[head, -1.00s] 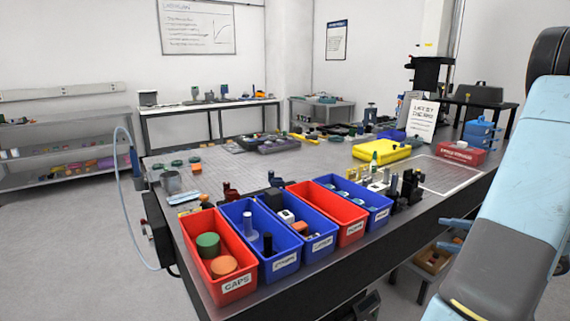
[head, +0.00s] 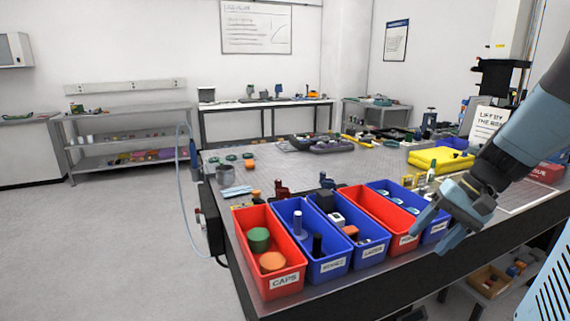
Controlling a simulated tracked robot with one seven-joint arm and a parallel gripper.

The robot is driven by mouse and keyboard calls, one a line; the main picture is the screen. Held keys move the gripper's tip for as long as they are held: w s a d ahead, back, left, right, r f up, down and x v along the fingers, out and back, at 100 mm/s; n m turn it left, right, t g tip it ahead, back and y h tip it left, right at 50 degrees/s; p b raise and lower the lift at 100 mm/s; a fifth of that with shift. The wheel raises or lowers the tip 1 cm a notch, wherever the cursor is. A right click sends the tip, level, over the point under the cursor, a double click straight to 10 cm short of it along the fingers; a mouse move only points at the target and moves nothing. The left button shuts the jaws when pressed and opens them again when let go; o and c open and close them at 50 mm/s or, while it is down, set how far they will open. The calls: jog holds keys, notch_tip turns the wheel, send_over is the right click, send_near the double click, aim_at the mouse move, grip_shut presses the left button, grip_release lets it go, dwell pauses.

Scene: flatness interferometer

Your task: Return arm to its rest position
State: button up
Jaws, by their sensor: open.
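My arm (head: 515,135) reaches in from the right edge of the head view, bent downward. My gripper (head: 432,232) hangs at its end, in front of the right-hand bins at the table's near edge. Its blue fingers are apart and I see nothing between them. The gripper covers part of the rightmost blue bin (head: 378,186) and of the table edge. I cannot tell whether it touches the bins or is only in front of them.
A row of red and blue bins stands along the near edge, with the red CAPS bin (head: 268,285) at its left end. A yellow case (head: 440,158) lies on the table (head: 300,170) behind. A low shelf with a box (head: 490,282) is below right. The floor (head: 110,240) at left is clear.

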jog(key=s+a+r+n+t+h, duration=0.4)
jog(key=s+a+r+h, duration=0.1)
jog(key=s+a+r, duration=0.1)
jog(key=shift+s+a+r+h, duration=0.2)
jog(key=shift+r+h, duration=0.2)
jog(key=shift+r, duration=0.3)
jog(key=shift+c, duration=0.3)
